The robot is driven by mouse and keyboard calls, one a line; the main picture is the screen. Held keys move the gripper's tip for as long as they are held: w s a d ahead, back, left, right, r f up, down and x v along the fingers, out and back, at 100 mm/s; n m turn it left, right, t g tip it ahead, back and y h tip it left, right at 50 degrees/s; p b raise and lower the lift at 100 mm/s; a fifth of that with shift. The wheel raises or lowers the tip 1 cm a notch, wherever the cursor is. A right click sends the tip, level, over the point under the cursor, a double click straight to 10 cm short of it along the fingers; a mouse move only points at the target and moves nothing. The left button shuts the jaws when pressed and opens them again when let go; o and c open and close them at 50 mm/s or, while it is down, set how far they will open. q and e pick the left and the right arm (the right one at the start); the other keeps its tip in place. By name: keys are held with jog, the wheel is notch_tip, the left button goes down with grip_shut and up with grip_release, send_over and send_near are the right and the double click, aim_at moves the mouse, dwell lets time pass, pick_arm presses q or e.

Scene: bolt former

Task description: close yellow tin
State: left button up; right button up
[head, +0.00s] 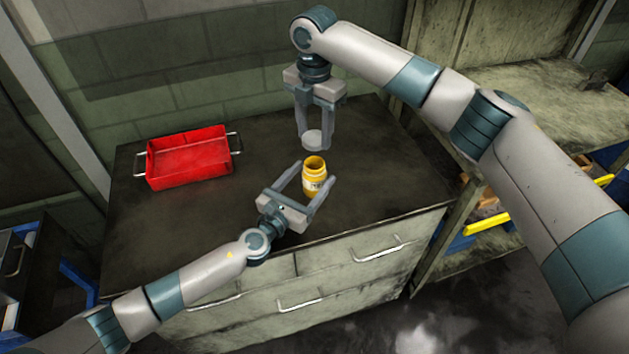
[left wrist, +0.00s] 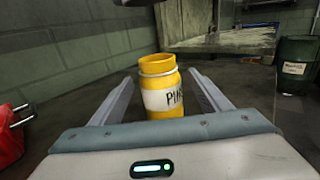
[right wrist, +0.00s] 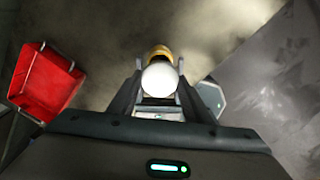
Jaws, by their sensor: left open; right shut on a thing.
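The yellow tin (head: 314,175) stands upright and open on the dark cabinet top, with a white label. It also shows in the left wrist view (left wrist: 160,88), between the fingers. My left gripper (head: 304,180) is open, with its fingers on either side of the tin; I cannot tell whether they touch it. My right gripper (head: 315,138) points down and is shut on a round white lid (head: 312,140), held above and just behind the tin. In the right wrist view the lid (right wrist: 160,78) partly hides the tin (right wrist: 158,51).
A red tray (head: 188,158) with metal handles sits at the back left of the cabinet top (head: 240,215). A block wall stands behind. A shelf unit (head: 545,90) stands at the right. The cabinet top between tray and tin is clear.

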pick_arm(q)
jog(key=shift+x, duration=1.1)
jog(key=c, duration=1.6)
pick_arm(e)
jog(key=shift+f, duration=2.5)
jog(key=shift+f, duration=0.85)
jog(key=shift+f, duration=0.55)
pick_arm(q)
grip_shut()
